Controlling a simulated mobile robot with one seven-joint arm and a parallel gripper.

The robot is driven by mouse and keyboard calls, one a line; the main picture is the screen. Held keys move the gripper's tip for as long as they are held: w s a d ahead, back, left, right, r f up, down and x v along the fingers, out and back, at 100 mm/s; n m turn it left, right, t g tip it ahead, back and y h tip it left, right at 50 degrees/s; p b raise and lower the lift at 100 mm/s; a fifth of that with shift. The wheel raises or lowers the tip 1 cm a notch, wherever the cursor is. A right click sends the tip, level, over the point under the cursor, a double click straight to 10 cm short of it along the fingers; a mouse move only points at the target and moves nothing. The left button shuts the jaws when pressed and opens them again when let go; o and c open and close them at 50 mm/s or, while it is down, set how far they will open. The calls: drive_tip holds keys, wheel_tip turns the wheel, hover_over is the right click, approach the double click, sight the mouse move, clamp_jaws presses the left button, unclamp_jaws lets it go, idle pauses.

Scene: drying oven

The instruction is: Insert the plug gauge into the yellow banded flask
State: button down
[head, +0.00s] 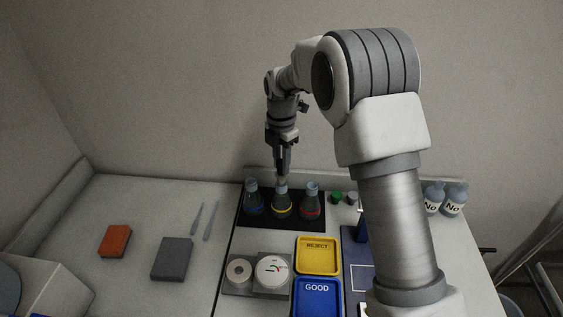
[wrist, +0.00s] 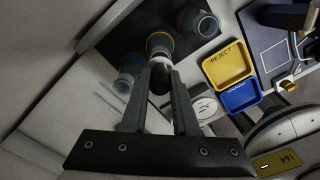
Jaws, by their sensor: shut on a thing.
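The yellow banded flask (head: 282,208) stands upright in the middle of three flasks on a black rack at the back of the bench. It also shows in the wrist view (wrist: 159,40), just beyond my fingertips. My gripper (head: 282,176) points down directly above its mouth. In the wrist view my gripper (wrist: 159,76) is shut on the plug gauge (wrist: 160,82), seen as a dark piece between the fingers. The gauge's lower end is hidden, so I cannot tell whether it is inside the neck.
A blue banded flask (head: 253,200) stands close on the left and a red banded flask (head: 310,204) on the right. In front are a yellow REJECT tray (head: 318,269), a blue GOOD tray (head: 300,308) and a dial instrument (head: 272,270). The bench's left half has clear room.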

drive_tip(key=shift+f+b, duration=1)
drive_tip(key=shift+f, duration=0.75)
idle(0.5)
drive_tip(key=shift+c, duration=0.6)
unclamp_jaws()
drive_tip(key=shift+r, duration=0.1)
drive_tip(key=shift+r+p, duration=2.75)
drive_tip(key=shift+r, duration=1.15)
drive_tip(key=shift+r, duration=0.1)
